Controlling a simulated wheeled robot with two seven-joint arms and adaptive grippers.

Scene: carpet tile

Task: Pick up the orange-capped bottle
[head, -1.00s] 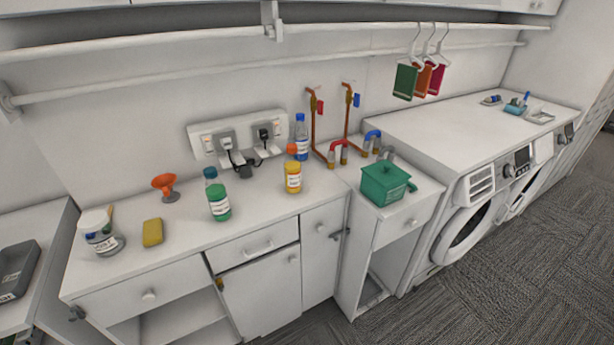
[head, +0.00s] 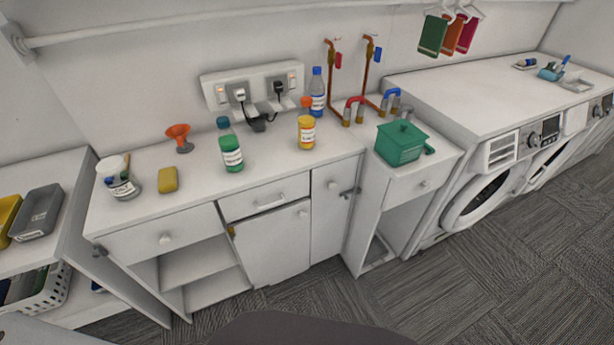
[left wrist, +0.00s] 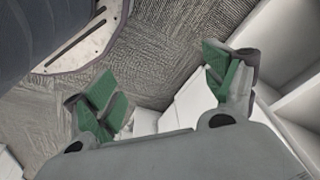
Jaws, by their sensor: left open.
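The orange-capped bottle (head: 306,126) is yellow with a white label. It stands upright on the white counter, in front of a blue-capped bottle (head: 317,92) and right of a green bottle (head: 230,148). Neither gripper shows in the head view. In the left wrist view my left gripper (left wrist: 168,90) is open and empty, with green pads on its fingers. It is over the carpet beside white cabinet panels, and the bottle is not in that view. My right gripper is not in view.
The counter (head: 270,164) also holds a yellow sponge (head: 168,180), an orange funnel-like item (head: 180,138) and a white jar (head: 120,180). Pipes (head: 333,80) rise behind. Carpet (head: 480,280) in front is free.

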